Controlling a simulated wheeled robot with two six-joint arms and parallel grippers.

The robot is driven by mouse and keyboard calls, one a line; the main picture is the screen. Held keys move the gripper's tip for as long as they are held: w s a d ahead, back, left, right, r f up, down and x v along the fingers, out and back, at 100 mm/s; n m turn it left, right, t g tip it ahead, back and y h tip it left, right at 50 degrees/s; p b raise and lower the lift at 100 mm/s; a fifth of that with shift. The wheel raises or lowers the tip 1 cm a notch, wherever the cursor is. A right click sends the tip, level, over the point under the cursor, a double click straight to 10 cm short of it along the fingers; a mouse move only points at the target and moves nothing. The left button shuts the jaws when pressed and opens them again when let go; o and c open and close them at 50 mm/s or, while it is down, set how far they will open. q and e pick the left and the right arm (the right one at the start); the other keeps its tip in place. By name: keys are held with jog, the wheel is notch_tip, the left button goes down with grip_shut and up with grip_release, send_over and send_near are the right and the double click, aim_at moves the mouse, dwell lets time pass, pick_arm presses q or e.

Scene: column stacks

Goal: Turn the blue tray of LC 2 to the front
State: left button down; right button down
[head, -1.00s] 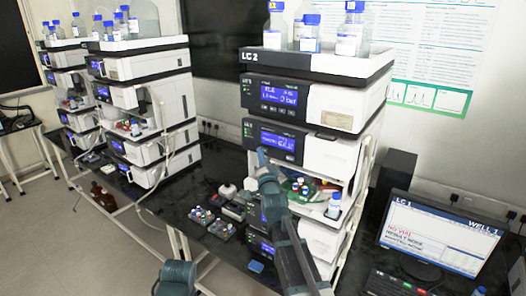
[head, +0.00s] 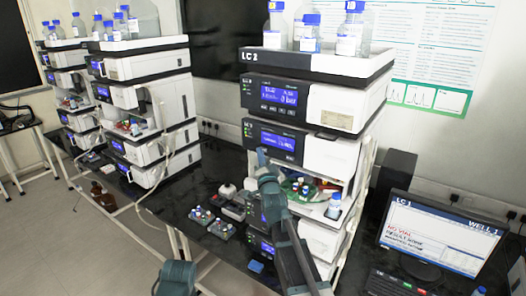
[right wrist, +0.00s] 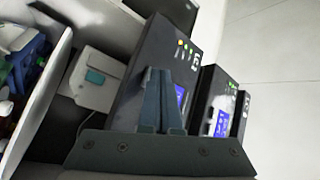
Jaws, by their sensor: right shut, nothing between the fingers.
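The LC 2 stack (head: 300,67) stands at the right of the head view, with an open sampler bay in its middle. Inside the bay are a green tray part (head: 318,193) and several vials with blue and green caps. I cannot make out the blue tray clearly in the head view; my right arm partly covers the bay. In the right wrist view a blue part (right wrist: 30,58) shows at the left edge beside red and green ones. My right gripper (head: 262,156) is shut and empty, in front of the bay's left side; its fingers (right wrist: 157,100) also show in the wrist view.
Small vial racks (head: 212,222) lie on the black bench left of LC 2. A monitor (head: 437,233) and keyboard stand at the right. Bottles (head: 352,30) stand on top of LC 2. Another stack (head: 140,95) stands further left.

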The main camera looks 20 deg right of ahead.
jog(key=shift+s+a, duration=0.35)
jog(key=shift+a, duration=0.1)
jog(key=shift+s+a, duration=0.8)
jog(key=shift+a, duration=0.2)
jog(key=shift+s+a, duration=0.75)
jog(key=shift+a, duration=0.2)
jog(key=shift+f, duration=0.1)
dwell(3.9)
jog(key=s+a+f+n+g+y+b, duration=0.2)
jog(key=s+a+f+n+g, duration=0.3)
jog(key=f, duration=0.4)
jog(key=s+a+f+n+g+y+b, duration=0.2)
jog(key=s+a+f+n+g+b, duration=0.15)
jog(key=a+f, duration=0.4)
jog(key=s+a+f+n+g+y+b, duration=0.1)
jog(key=s+a+f+n+g+b, duration=0.25)
jog(key=f, duration=0.75)
jog(key=s+f+n+g+h+b, duration=0.1)
jog(key=s+f+g, duration=0.3)
jog(key=s, duration=0.7)
jog(key=s+f+n+g+h+b, duration=0.1)
jog(key=s+f+n+g, duration=0.3)
jog(key=s, duration=0.7)
jog(key=shift+f+g+h, duration=0.4)
jog(key=shift+f+h, duration=0.4)
jog(key=shift+f, duration=0.35)
